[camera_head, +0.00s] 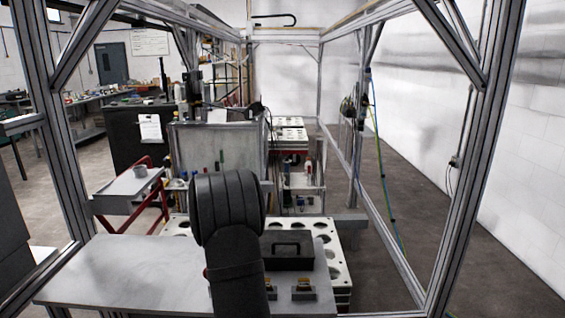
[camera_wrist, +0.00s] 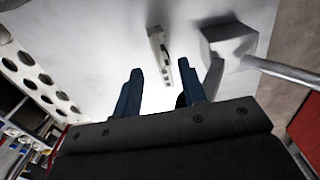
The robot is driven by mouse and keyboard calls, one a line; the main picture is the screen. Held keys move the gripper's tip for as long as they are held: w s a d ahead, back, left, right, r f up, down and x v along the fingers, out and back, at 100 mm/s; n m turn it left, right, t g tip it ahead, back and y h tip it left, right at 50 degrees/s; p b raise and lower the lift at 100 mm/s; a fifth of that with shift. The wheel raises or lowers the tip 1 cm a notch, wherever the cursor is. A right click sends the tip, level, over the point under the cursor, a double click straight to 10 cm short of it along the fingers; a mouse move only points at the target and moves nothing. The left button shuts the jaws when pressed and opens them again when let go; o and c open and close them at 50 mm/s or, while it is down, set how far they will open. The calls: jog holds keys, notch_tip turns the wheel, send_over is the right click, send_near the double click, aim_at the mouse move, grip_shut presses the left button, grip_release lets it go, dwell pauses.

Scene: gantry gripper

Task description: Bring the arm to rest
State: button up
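My black arm (camera_head: 228,220) rises over the front table in the head view, and my gripper's fingertips cannot be made out there. In the wrist view my gripper (camera_wrist: 160,69) shows two blue fingers set apart with a clear gap between them. Nothing is held between them. A pale narrow piece with dark marks (camera_wrist: 159,50) lies beyond the fingertips, apart from them as far as I can tell.
A pale table (camera_head: 110,272) is in front, with a black handled box (camera_head: 287,262) and two small brass-coloured pieces (camera_head: 303,291) to the arm's right. A white holed plate (camera_head: 338,262) stands behind. Metal frame posts (camera_head: 474,170) flank the space. The table's left side is clear.

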jog(key=shift+r, duration=0.8)
notch_tip(320, 180, down, 3)
jog(key=shift+r, duration=0.2)
notch_tip(320, 180, up, 10)
jog(key=r, duration=0.1)
notch_tip(320, 180, down, 12)
jog(key=shift+f, duration=0.25)
jog(key=r, duration=0.5)
jog(key=shift+d+r, duration=0.2)
jog(key=shift+d, duration=0.2)
jog(key=s+d+r, duration=0.3)
jog(key=d+r, duration=0.3)
jog(key=d, duration=0.4)
jog(key=s+a+t, duration=0.1)
jog(key=a+t, duration=0.1)
jog(key=a, duration=1.8)
jog(key=a+f, duration=0.2)
jog(key=a, duration=0.2)
jog(key=a+f, duration=0.3)
jog(key=a, duration=0.1)
jog(key=s+a+f, duration=0.1)
jog(key=a+f, duration=0.1)
jog(key=a, duration=0.2)
jog(key=shift+s+a+f, duration=0.1)
jog(key=shift+a+f, duration=0.1)
jog(key=shift+a, duration=0.15)
